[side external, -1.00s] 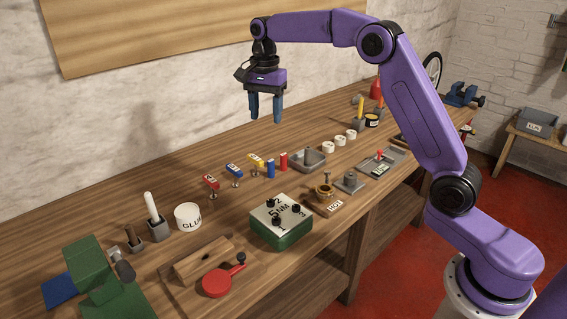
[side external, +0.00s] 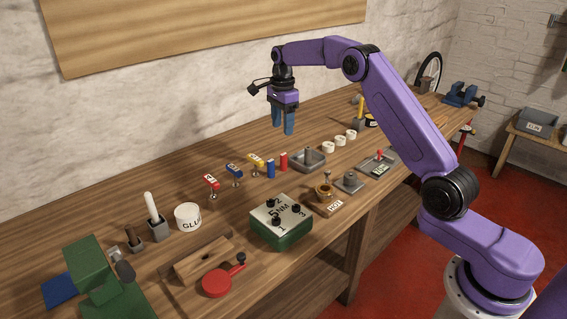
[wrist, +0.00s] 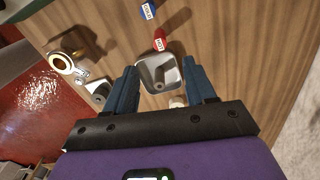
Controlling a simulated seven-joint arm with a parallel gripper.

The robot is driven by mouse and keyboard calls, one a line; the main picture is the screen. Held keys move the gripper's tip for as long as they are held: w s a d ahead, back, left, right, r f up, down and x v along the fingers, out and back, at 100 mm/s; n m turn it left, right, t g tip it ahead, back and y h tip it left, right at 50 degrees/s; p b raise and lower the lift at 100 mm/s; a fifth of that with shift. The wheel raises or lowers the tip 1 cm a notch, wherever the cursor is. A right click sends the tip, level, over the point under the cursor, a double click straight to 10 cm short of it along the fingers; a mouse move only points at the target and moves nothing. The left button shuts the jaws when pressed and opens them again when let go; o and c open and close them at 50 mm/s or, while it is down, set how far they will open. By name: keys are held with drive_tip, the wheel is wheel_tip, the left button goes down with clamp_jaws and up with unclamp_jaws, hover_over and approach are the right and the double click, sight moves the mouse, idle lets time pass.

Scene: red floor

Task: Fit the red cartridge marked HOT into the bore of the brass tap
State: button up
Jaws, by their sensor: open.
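The red cartridge (side external: 283,161) stands upright on the bench, just left of a grey tray, beside a blue cartridge (side external: 270,169). In the wrist view the red cartridge (wrist: 160,42) shows a white label that seems to read HOT. The brass tap (side external: 324,191) stands near the front edge, on a wooden base with a HOT plate; the brass tap also shows at the left of the wrist view (wrist: 61,62). My gripper (side external: 283,130) is open and empty, pointing down, well above the bench. In the wrist view its fingers (wrist: 160,74) are either side of the tray.
The grey tray (side external: 322,161) holds a small post. Red, blue and yellow tagged pieces stand left of the cartridges. A green 5 NM box (side external: 270,236) lies left of the tap. A grey block with a post (side external: 349,187) and white rings (side external: 339,141) are to the right.

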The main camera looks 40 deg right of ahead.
hover_over(284, 154)
drive_tip(key=f, duration=0.5)
drive_tip(key=shift+w+a+f, duration=0.1)
drive_tip(key=shift+a+f, duration=0.05)
drive_tip(key=shift+a, duration=0.1)
drive_tip(key=shift+d+f, duration=0.2)
drive_tip(key=shift+f, duration=2.4)
clamp_jaws()
